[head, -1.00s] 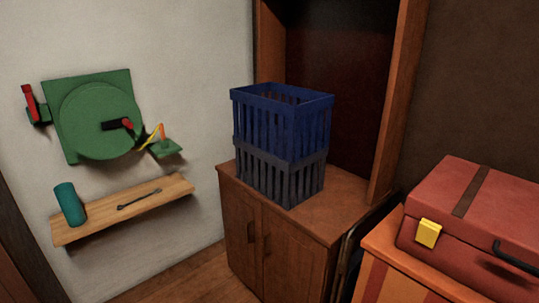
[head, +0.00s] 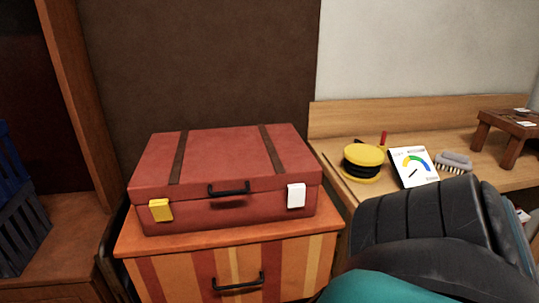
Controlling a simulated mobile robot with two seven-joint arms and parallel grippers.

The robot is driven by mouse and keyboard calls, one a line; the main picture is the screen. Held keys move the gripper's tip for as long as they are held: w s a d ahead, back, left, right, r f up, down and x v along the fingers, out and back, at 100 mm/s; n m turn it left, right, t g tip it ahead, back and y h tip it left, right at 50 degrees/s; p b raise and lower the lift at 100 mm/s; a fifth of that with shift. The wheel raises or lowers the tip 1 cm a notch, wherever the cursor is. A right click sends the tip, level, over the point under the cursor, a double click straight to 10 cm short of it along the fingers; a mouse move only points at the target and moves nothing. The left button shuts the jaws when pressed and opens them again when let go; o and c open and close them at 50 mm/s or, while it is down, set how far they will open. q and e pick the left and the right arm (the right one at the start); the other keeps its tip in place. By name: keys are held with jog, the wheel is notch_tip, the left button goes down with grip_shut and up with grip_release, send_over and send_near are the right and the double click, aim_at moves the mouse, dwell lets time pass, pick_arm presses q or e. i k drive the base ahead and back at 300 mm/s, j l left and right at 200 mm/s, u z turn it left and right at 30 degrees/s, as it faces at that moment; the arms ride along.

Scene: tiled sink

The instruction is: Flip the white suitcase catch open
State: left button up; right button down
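A red suitcase (head: 225,175) with two brown straps lies closed on an orange striped drawer cabinet (head: 236,260) in the head view. The white catch (head: 296,195) is on the suitcase's front face, at the right. A yellow catch (head: 160,210) is on the front at the left, and a black handle (head: 229,190) sits between them. Neither of my grippers shows.
A wooden bench (head: 345,190) at the right holds a yellow and black round object (head: 362,162), a gauge card (head: 413,167), a brush (head: 454,162) and a small wooden stand (head: 510,125). A blue crate (head: 15,210) stands at the left edge.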

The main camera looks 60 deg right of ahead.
aim_at(296, 193)
jog(key=z, duration=2.1)
jog(key=i+j+u, duration=0.15)
jog(key=u, duration=0.25)
